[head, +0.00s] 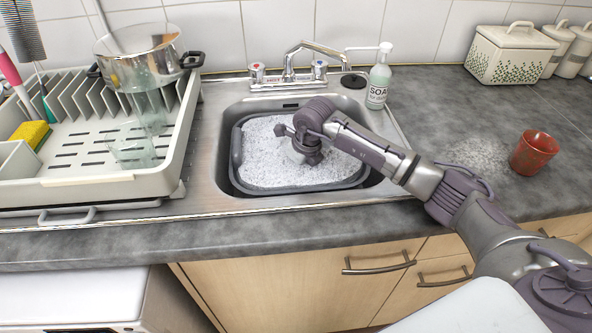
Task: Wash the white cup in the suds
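My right arm reaches in from the right, and my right gripper (306,155) is down at the white suds (262,165) in the grey basin (236,158), which sits in the metal sink (221,135). The gripper is seen from above and partly covered by its own wrist. Its fingertips are not clear, so I cannot tell whether it is open or shut, or whether it holds anything. I see no white cup; it may be hidden in the suds or behind the gripper. My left gripper is not in view.
A red cup (534,153) stands on the right counter. A dish rack (100,188) with a metal pot (140,62) and glasses (132,150) is left of the sink. The faucet (290,65) and soap bottle (378,82) stand behind it. Canisters (512,58) line the back right.

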